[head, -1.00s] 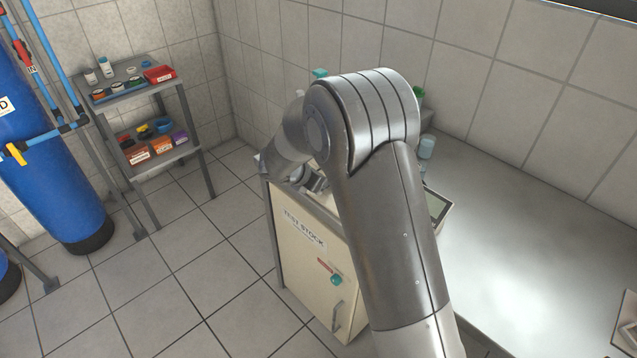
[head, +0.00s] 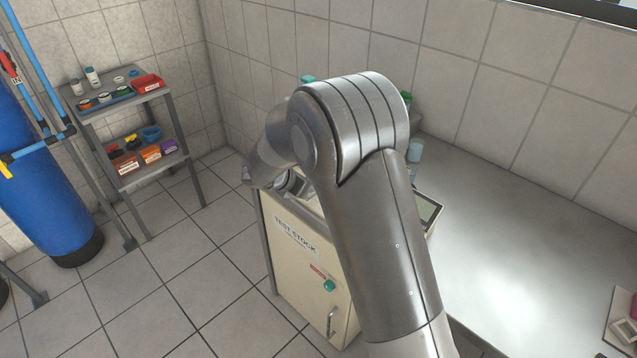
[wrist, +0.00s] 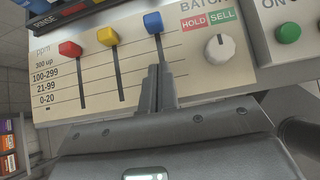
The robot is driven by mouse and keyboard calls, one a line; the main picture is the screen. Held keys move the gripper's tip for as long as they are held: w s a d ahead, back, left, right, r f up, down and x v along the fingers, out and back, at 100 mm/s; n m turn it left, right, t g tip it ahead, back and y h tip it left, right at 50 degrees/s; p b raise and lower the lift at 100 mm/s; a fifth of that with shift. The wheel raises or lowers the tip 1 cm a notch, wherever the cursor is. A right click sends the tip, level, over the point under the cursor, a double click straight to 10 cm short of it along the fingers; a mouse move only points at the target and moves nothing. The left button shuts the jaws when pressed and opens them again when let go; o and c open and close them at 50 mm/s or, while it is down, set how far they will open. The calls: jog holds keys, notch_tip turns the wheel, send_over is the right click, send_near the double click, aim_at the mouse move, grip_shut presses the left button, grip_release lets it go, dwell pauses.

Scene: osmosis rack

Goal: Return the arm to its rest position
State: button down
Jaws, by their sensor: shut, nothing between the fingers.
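My arm (head: 375,235) rises across the middle of the head view, bends at the top, and its far part drops behind to the left. My gripper is hidden from the head view behind the arm. In the wrist view my gripper (wrist: 158,88) has its two fingers together, with nothing between them. The fingertips show in front of a beige control panel (wrist: 75,90), just below the blue slider knob (wrist: 153,22). I cannot tell whether they touch the panel.
A beige TEST STOCK cabinet (head: 291,262) stands below the arm. A grey shelf rack (head: 125,102) stands left. The bench (head: 510,230) is largely clear.

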jog(key=v, duration=0.8)
jog(key=s+d+r+m+g+y, duration=0.2)
jog(key=s+d+r+m, duration=1.05)
jog(key=d, duration=0.35)
jog(key=s+d+m+y, duration=0.2)
jog(key=s+m, duration=0.5)
jog(key=s, duration=0.2)
jog(key=s+d+r+m+t+y, duration=0.1)
jog(key=s+d+m+y, duration=0.1)
jog(key=s+m, duration=0.5)
jog(key=shift+s+d+r, duration=0.3)
jog(key=shift+s+d, duration=0.2)
jog(key=shift+s, duration=0.55)
